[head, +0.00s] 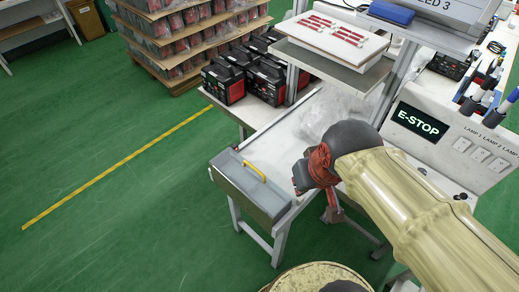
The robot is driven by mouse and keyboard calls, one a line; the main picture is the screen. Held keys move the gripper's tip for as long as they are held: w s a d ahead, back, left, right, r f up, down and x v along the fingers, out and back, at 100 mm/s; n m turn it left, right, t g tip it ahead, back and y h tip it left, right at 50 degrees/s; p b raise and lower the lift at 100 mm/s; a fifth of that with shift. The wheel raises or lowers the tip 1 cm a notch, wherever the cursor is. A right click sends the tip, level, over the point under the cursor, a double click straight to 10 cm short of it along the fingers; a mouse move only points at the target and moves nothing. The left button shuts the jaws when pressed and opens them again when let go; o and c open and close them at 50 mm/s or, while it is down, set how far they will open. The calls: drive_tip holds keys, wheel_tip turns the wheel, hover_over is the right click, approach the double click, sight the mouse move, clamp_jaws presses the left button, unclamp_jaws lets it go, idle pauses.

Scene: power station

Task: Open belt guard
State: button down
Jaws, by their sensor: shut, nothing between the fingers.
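The belt guard (238,189) is a grey panel at the near left end of the white conveyor bench, with a yellow handle (254,171) on its top. It looks lowered across the bench end. My gripper (302,178), red and black, is to the right of the handle and apart from it in the picture. It is shut and empty. My wrist and beige arm hide part of the bench behind it, and the fingertips are hard to make out.
A raised shelf (340,72) with red parts stands over the bench. Black and red boxed units (265,80) sit behind it. A control panel with an E-STOP display (418,122) is at right. Green floor with a yellow line (118,167) is clear at left.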

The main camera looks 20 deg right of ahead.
drive_tip(key=w+d+f+m+g+y+p, duration=0.15)
drive_tip(key=w+g+p, duration=0.25)
drive_tip(key=w+p, duration=0.4)
drive_tip(key=m+g+y+p, duration=0.2)
drive_tip(key=m+p, duration=0.1)
drive_tip(key=m, duration=0.7)
approach(249, 178)
drive_tip(key=w+d+r, duration=0.2)
drive_tip(key=d+r, duration=0.2)
drive_tip(key=d, duration=0.1)
drive_tip(key=x, duration=0.3)
drive_tip(key=b+x, duration=0.1)
drive_tip(key=x, duration=0.6)
drive_tip(key=shift+s+d+f+b, duration=0.1)
drive_tip(key=shift+d+f+b, duration=0.05)
drive_tip(key=shift+d+b, duration=0.15)
